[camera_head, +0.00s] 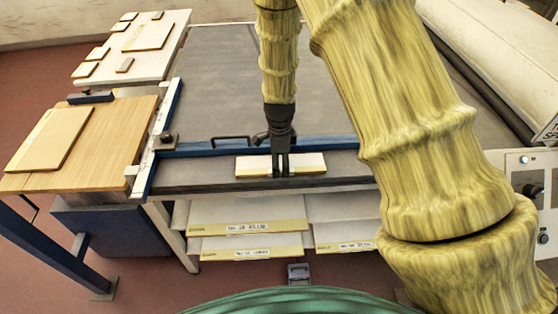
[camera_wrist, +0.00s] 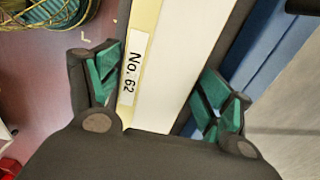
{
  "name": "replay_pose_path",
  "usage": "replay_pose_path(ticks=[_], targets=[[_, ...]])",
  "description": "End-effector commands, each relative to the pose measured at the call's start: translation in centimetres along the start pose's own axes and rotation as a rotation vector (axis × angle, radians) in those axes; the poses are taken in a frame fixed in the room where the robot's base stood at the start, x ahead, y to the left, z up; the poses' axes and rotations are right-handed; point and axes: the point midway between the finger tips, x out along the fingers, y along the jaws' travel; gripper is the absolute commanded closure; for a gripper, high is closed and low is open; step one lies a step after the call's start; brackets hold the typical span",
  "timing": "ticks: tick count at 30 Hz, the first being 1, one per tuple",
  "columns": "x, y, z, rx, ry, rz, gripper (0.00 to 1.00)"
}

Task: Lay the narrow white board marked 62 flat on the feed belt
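The narrow white board (camera_head: 308,164) has a yellow near edge and lies flat on the front of the dark grey feed belt (camera_head: 205,177), on the near side of the blue rail. In the wrist view the board (camera_wrist: 180,60) runs between my fingers, with the label "No. 62" (camera_wrist: 131,70) on its yellow edge. My gripper (camera_head: 280,166) is down over the middle of the board. Its green-padded fingers (camera_wrist: 158,90) stand spread, one on each side. A dark strip shows between the board and the right finger. The left finger is close to the yellow edge; contact there is unclear.
The blue rail (camera_head: 210,149) crosses the belt behind the board. Labelled boards (camera_head: 248,213) lie on shelves below. A wooden table with a board (camera_head: 47,139) stands left, and a pale table with several small pieces (camera_head: 145,37) behind it. A control panel (camera_head: 529,190) is right.

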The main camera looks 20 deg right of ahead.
Motion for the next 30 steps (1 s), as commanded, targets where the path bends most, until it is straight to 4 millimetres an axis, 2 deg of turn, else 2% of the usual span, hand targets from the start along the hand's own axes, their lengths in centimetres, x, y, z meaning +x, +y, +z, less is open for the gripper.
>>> replay_pose_path(ticks=[7, 14, 30], targets=[[-0.1, 0.0, 0.0, 0.000, 0.000, 0.000, 0.20], [-1.3, 0.0, 0.1, -0.001, 0.000, -0.001, 0.20], [-7.9, -0.1, 0.0, -0.001, 0.000, -0.003, 0.20]])
